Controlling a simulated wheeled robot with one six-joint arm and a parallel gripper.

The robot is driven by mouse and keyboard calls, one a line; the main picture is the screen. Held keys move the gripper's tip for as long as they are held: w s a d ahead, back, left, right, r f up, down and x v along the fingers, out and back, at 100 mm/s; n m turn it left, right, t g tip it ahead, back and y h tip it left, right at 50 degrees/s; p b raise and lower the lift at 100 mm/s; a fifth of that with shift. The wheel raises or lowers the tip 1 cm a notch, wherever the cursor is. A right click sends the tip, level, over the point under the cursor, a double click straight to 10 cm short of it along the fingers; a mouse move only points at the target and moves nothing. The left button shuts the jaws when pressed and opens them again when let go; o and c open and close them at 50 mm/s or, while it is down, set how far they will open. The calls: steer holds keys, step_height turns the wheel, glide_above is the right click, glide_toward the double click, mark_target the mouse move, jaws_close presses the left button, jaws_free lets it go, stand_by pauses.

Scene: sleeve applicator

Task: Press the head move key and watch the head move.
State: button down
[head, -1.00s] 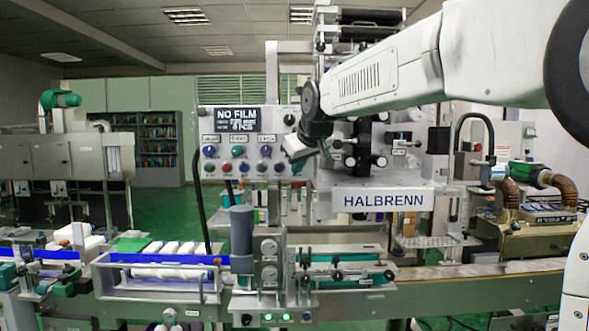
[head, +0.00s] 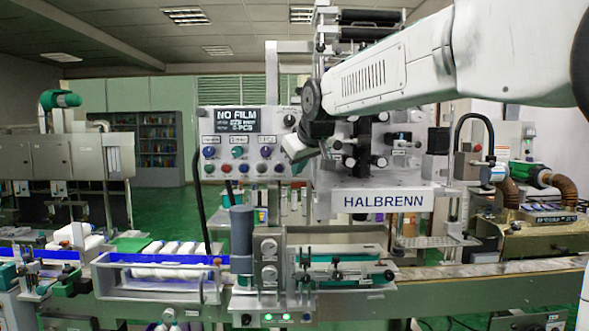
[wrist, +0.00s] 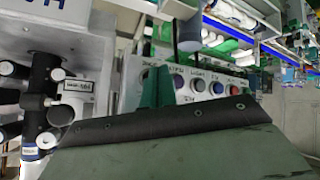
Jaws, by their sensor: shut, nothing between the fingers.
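The control panel (head: 243,158) stands upright left of centre in the head view, with a row of larger knobs above a row of small coloured buttons. Its labels are too small to read, so I cannot tell which one is the head move key. The panel's display (head: 237,120) reads "NO FILM". The machine head (head: 382,200), marked HALBRENN, is right of the panel. My gripper (head: 297,150) is by the panel's right side. In the wrist view, my gripper's green fingers (wrist: 157,87) are together and empty, pointing at the panel's buttons (wrist: 197,86); contact is not visible.
A conveyor (head: 490,268) runs along the front, with white bottles (head: 172,260) lying in a tray at left. A dark grey cylinder (head: 241,235) stands below the panel. Black rollers and knobs (head: 365,140) crowd the space right of my gripper.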

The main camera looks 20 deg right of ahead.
steer(key=s, duration=0.1)
steer(key=s+a, duration=0.1)
steer(key=s, duration=0.2)
steer(key=shift+s+a, duration=0.3)
steer(key=shift+s, duration=0.05)
stand_by(0.8)
steer(key=s+d+f+m+g, duration=0.1)
steer(key=s+f+g, duration=0.1)
steer(key=s+f, duration=0.5)
steer(key=s+d+f+m+g, duration=0.1)
steer(key=s+f+g, duration=0.2)
steer(key=s+f, duration=0.5)
steer(key=s+d+f+m+g, duration=0.1)
steer(key=s+f, duration=0.7)
steer(key=s, duration=1.3)
steer(key=shift+m+g, duration=0.5)
steer(key=shift+g, duration=0.6)
